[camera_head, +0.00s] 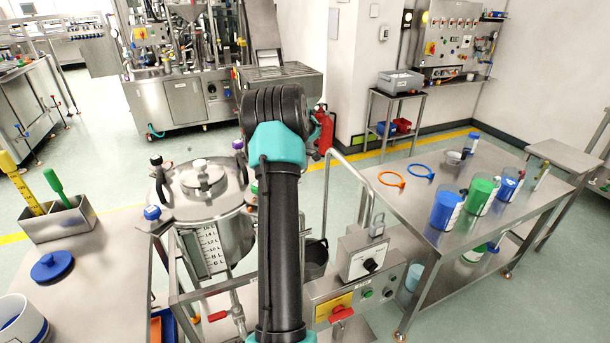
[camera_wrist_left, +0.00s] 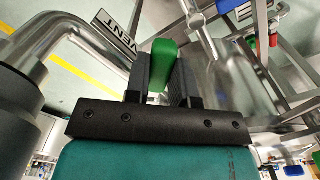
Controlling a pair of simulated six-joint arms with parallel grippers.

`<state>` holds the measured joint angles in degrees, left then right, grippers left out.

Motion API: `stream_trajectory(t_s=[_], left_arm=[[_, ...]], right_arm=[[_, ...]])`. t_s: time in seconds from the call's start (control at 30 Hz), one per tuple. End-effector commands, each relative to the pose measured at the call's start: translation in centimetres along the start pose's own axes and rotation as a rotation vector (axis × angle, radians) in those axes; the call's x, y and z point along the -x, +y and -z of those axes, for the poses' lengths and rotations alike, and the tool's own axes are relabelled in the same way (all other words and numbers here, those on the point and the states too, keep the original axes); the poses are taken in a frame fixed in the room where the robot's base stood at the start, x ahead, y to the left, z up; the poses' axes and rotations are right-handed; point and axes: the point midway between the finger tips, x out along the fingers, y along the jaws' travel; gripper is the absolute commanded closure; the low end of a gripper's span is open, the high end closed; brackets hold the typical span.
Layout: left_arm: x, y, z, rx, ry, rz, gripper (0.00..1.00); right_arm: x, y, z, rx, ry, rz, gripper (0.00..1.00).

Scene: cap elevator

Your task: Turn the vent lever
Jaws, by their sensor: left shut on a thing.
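A green vent lever (camera_wrist_left: 161,66) stands between the two black fingers of my left gripper (camera_wrist_left: 158,82) in the left wrist view. The gripper is shut on it, with a finger on each side. A white VENT label (camera_wrist_left: 121,33) lies just beyond, beside a bent steel pipe (camera_wrist_left: 52,28). In the head view my left arm runs up the middle and hides the lever and the fingertips. The steel vessel (camera_head: 212,228) with its lidded top stands just left of the arm. My right gripper is in neither view.
A control box (camera_head: 365,257) and a bent steel handrail (camera_head: 345,160) are right of the arm. A steel table (camera_head: 425,212) at right holds orange and blue rings and several beakers. A left bench (camera_head: 95,265) holds a blue cap (camera_head: 52,266). Floor is clear behind the vessel.

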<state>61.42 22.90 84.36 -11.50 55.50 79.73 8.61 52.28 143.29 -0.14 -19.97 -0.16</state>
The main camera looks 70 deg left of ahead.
Motion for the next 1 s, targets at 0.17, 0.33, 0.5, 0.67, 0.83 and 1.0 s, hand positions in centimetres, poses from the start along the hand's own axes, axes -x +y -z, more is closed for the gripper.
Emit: stream_trajectory(t_s=[0.17,0.33,0.5,0.67,0.83,1.0], left_arm=[[0.05,-0.31,0.84,0.029,-0.001,-0.001,1.0],[0.05,-0.32,0.88,0.031,-0.001,-0.001,1.0],[0.04,-0.32,0.88,0.031,-0.001,-0.001,1.0],[0.03,-0.33,0.88,0.03,0.0,-0.001,0.62],[0.01,-0.33,0.88,0.03,0.0,0.0,0.51],[0.03,-0.34,0.88,0.03,0.0,0.0,0.51]], right_arm=[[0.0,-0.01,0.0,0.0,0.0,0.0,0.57],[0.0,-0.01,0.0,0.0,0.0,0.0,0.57],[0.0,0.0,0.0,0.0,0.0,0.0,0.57],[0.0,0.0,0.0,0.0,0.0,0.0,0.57],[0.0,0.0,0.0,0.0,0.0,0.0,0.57],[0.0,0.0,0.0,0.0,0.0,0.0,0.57]])
